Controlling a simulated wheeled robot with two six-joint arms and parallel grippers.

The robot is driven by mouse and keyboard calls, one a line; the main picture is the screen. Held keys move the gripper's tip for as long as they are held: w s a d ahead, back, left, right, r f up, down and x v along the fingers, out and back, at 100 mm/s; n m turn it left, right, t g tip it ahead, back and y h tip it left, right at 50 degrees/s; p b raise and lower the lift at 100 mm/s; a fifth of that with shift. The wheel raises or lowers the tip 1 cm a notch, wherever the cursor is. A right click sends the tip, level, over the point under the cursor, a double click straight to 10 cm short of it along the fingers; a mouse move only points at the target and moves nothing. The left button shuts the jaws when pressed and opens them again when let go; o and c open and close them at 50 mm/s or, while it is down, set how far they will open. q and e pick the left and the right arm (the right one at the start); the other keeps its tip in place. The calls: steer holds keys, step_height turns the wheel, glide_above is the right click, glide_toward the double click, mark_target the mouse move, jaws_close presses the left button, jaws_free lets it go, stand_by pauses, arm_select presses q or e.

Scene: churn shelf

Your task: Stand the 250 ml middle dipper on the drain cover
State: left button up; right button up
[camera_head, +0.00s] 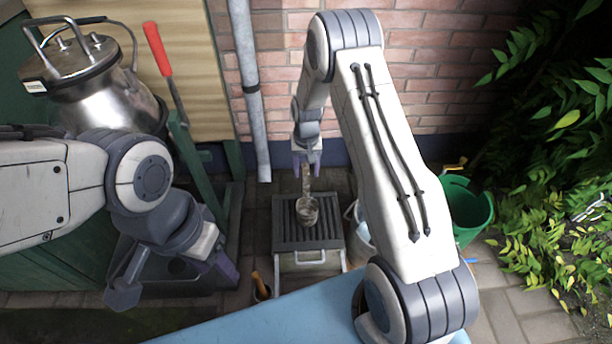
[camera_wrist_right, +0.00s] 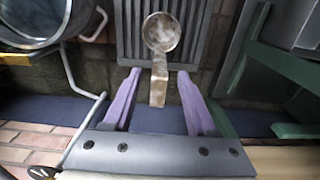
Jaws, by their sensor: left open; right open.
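The metal dipper (camera_head: 307,211) has a round, stained cup and a long flat handle. It appears upright, with its cup over the dark slatted drain cover (camera_head: 284,236); I cannot tell for sure that its base touches the slats. My right gripper (camera_head: 307,169) is open at the top of the handle. In the right wrist view, the dipper's cup (camera_wrist_right: 161,32) lies ahead of the open purple fingers, and its handle end sits between them with a gap on each side. The slats (camera_wrist_right: 129,30) show behind it. My left gripper (camera_head: 174,283) is open and empty at lower left.
A steel churn (camera_head: 100,98) and a red-handled tool (camera_head: 158,50) stand at left. A pale bucket (camera_head: 357,235) is right of the drain cover, with a green bucket (camera_head: 467,212) beyond. A small pot with a wooden handle (camera_head: 260,288) and a blue surface (camera_head: 265,312) are in front.

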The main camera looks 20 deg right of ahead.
steer(key=s+a+r+n, duration=0.2)
steer(key=s+a+r, duration=0.45)
steer(key=r, duration=0.25)
steer(key=s+a+r+n, duration=0.3)
steer(key=s+a+r, duration=0.2)
steer(key=a+r, duration=0.4)
steer(key=s+r+n, duration=0.2)
steer(key=s+r, duration=0.1)
steer(key=s, duration=0.7)
steer(key=s+a+r+n+y, duration=0.1)
steer(key=s+r+n, duration=0.2)
steer(key=s, duration=0.8)
steer(key=shift+a+r+n+p, duration=0.15)
steer(key=shift+r+n+p, duration=0.2)
steer(key=shift+r, duration=0.45)
steer(key=shift+r, duration=0.1)
step_height(320, 180, up, 36)
steer(key=p, duration=3.6)
